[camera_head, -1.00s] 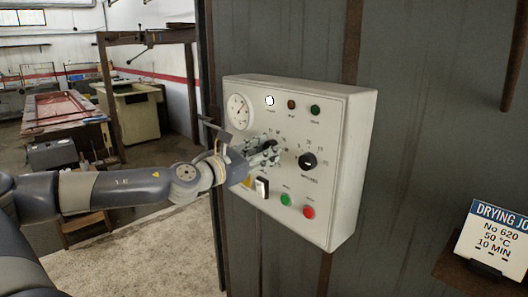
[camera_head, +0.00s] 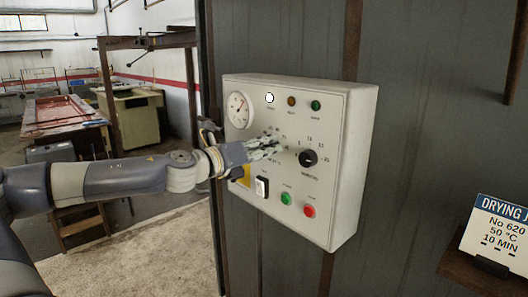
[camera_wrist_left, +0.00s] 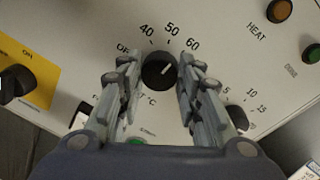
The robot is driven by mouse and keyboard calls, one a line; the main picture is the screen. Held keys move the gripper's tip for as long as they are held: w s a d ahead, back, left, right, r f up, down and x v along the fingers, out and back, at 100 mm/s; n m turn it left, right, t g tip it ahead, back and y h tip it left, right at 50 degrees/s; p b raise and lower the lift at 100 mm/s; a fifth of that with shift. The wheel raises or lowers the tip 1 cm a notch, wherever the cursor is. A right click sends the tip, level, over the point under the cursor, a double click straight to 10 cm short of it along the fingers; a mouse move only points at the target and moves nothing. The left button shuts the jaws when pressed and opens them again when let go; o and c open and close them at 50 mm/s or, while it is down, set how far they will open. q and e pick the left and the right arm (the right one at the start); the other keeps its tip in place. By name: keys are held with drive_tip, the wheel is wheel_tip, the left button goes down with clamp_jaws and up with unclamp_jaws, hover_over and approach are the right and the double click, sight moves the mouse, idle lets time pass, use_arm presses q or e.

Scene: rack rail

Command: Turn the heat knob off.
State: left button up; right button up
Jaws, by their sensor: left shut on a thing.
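The heat knob (camera_wrist_left: 158,72) is black and round, with a dial marked OFF, 40, 50, 60 and °C. Its white pointer line slants to the upper right, toward the 60 side. My left gripper (camera_wrist_left: 154,70) has its two grey fingers on either side of the knob and is shut on it. In the head view my left gripper (camera_head: 276,146) reaches the panel from the left, and its fingers hide the knob. The white control box (camera_head: 344,165) is mounted on a dark wall. My right gripper is in neither view.
Right of the heat knob is a black timer knob (camera_head: 307,158). Below are a black rocker switch (camera_head: 262,187), a green button (camera_head: 286,198) and a red button (camera_head: 309,211). A gauge (camera_head: 238,109) and lamps line the top. A sign (camera_head: 497,235) stands on a shelf at right.

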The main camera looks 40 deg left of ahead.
use_arm(q)
drive_tip(key=n+b, duration=0.1)
drive_tip(key=n, duration=0.8)
drive_tip(key=shift+a+h+b, duration=0.1)
drive_tip(key=shift+h+b, duration=0.25)
drive_tip(key=shift+h, duration=0.05)
drive_tip(key=n, duration=0.5)
drive_tip(key=shift+h+b, duration=0.3)
drive_tip(key=shift+b, duration=0.05)
drive_tip(key=shift+a+n+h+b, duration=0.1)
drive_tip(key=shift+n+h+b, duration=0.3)
drive_tip(key=shift+n, duration=2.1)
drive_tip(key=o, duration=1.1)
drive_tip(key=shift+c, duration=0.2)
